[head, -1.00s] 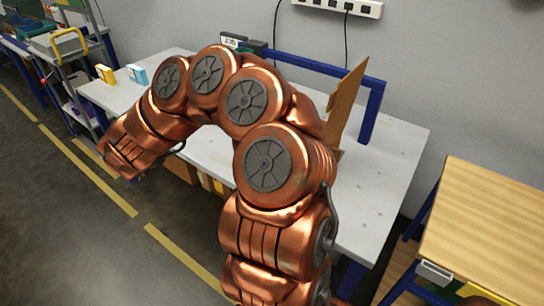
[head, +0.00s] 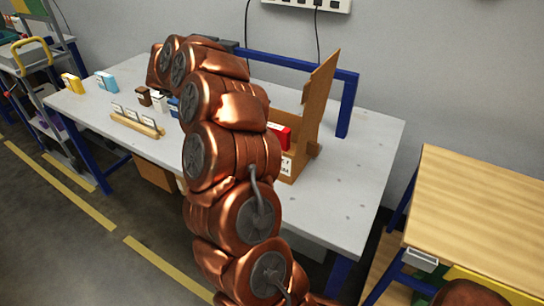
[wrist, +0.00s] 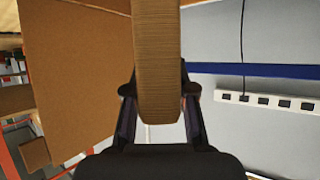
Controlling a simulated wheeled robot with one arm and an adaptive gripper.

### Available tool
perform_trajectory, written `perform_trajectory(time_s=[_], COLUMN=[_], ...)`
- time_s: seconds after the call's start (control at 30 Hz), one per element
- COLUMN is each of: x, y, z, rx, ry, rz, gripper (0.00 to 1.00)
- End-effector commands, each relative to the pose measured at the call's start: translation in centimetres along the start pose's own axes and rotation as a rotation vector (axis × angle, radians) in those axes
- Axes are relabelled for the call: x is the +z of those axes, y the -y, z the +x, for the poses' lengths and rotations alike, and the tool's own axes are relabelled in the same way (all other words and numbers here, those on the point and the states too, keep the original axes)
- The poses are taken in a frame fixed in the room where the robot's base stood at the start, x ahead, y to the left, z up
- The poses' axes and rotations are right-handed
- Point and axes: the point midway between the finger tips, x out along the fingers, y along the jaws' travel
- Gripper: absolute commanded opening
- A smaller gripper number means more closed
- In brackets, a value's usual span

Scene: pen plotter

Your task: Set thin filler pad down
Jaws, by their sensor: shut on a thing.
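My gripper (wrist: 158,105) is shut on a thin brown pad (wrist: 158,55) in the wrist view. The pad shows edge-on as a narrow upright strip between the two dark fingers. In the head view my arm bends over the grey table (head: 365,150) towards its back left. The gripper and the pad are hidden there behind the arm. What lies directly under the pad cannot be told.
A brown upright board (head: 321,100) stands on the table, with a red item (head: 281,137) beside it. A wooden holder (head: 137,124) with labelled pieces, small boxes (head: 106,81) and a blue frame (head: 347,105) are also there. The table's right part is clear.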

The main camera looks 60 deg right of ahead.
Motion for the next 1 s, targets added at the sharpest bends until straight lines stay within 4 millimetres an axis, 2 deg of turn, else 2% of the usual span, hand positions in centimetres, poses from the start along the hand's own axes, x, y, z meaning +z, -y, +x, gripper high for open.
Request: perform_trajectory(time_s=[0.03,0.1,0.27,0.37,0.6,0.87,1.0], x=[-0.3,-0.6,-0.8,-0.1,3.4,4.9,6.4], y=[-0.7,-1.6,-2.7,-2.9,-2.9,-2.8,-2.8], z=[1.0,1.8,2.6,3.2,5.1,5.9,6.7], rx=[0.050,0.106,0.174,0.186,0.185,0.182,0.182], ry=[-0.001,-0.002,-0.001,-0.002,-0.003,-0.003,-0.002], rz=[0.028,0.056,0.095,0.098,0.094,0.098,0.097], gripper=[0.00,0.00,0.00,0.00,0.00,0.00,0.00])
